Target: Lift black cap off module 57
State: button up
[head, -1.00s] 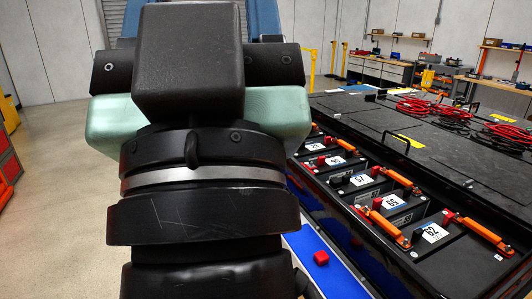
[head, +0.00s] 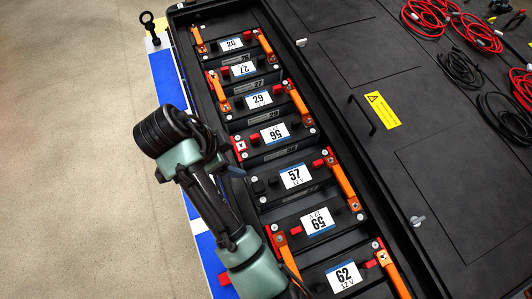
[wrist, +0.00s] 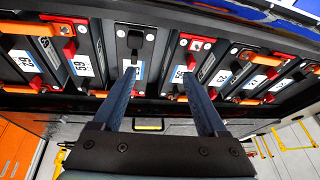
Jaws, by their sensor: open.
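Module 57 (head: 295,177) sits in the row of modules in the open pack, its label facing up. Its black cap (head: 259,186) is on the left end, just right of my arm; a red fitting and an orange bar are at its right end. In the wrist view the black cap (wrist: 134,40) stands upright beyond the module's white label. My gripper (wrist: 160,75) is open and empty, its two fingers pointing at the row and apart from the cap. The cap appears ahead of the left fingertip. In the head view my arm mostly hides the gripper.
Neighbouring modules 59 (head: 317,222) and 56 (head: 274,134) lie close on both sides. Orange bars (head: 343,183) join modules along the edges. The black pack lid (head: 330,60) is at right with red cables (head: 470,30). A blue strip (head: 203,243) runs along the left side, with floor beyond.

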jog(key=s+d+f+m+g+h, duration=0.1)
jog(key=s+f, duration=0.1)
jog(key=s, duration=0.1)
jog(key=b, duration=0.9)
send_over(258, 186)
jog(key=a, duration=0.2)
jog(key=shift+s+d+f, duration=0.1)
jog(key=shift+f, duration=1.55)
jog(key=shift+d+f, duration=0.1)
jog(key=shift+f, duration=1.55)
jog(key=shift+s+x, duration=0.15)
jog(key=shift+x, duration=0.9)
jog(key=shift+s+x, duration=0.15)
jog(key=shift+x, duration=0.9)
jog(key=shift+a+f, duration=0.15)
jog(key=shift+a, duration=0.1)
grip_shut()
